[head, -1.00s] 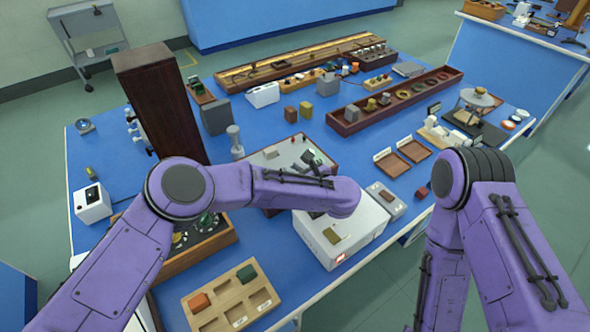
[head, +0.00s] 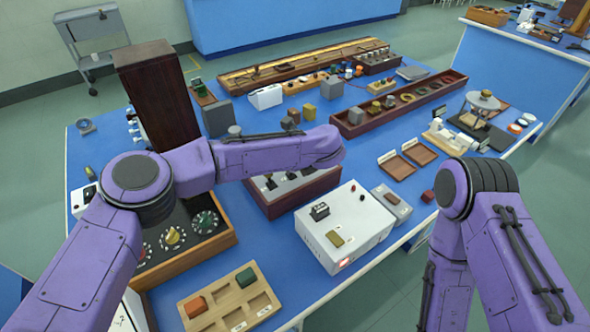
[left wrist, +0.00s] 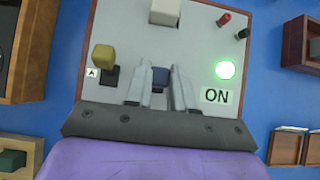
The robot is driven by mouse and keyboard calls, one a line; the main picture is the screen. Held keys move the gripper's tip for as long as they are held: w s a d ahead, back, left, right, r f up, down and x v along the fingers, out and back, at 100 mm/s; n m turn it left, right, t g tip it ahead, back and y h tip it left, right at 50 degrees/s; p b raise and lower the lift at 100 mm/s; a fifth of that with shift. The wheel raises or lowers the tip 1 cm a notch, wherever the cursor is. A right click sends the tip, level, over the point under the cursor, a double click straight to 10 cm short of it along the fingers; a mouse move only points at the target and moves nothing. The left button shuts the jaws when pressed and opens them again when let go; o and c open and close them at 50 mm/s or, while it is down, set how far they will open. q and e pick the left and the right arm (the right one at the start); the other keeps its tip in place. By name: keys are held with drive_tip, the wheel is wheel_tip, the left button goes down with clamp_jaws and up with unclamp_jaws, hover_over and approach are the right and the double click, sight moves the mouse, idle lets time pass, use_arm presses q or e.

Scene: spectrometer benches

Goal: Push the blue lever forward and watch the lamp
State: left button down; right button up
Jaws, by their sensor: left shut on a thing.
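In the left wrist view my left gripper (left wrist: 160,85) is shut on the blue lever (left wrist: 160,77), whose knob shows between the two grey fingers. The lever stands on a light grey panel (left wrist: 130,38) with a reddish-brown rim. A yellow-knobbed lever (left wrist: 103,57) marked A stands left of the fingers, and a white block (left wrist: 165,11) lies beyond. In the head view my left arm covers much of the panel (head: 290,192) and the gripper. My right gripper is out of view.
A white box (head: 345,225) with a red display stands in front of the panel. A dial box (head: 190,240) is to its left and a wooden tray (head: 232,300) is nearer. Red and black terminals (left wrist: 232,26) rise near the lamp.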

use_arm(q)
drive_tip(key=shift+w+a+f+g+h, duration=0.2)
drive_tip(key=shift+w+g+h, duration=0.1)
drive_tip(key=shift+g, duration=0.25)
drive_tip(key=shift+w+a+f+g+h, duration=0.15)
drive_tip(key=shift+g+h, duration=0.15)
drive_tip(key=shift+g, duration=0.25)
drive_tip(key=shift+w+a+g+h+b, duration=0.2)
drive_tip(key=shift+w+g+h+b, duration=0.15)
drive_tip(key=shift+g+h, duration=0.25)
drive_tip(key=c, duration=1)
unclamp_jaws()
drive_tip(key=shift+o, duration=0.2)
drive_tip(key=shift+w, duration=0.15)
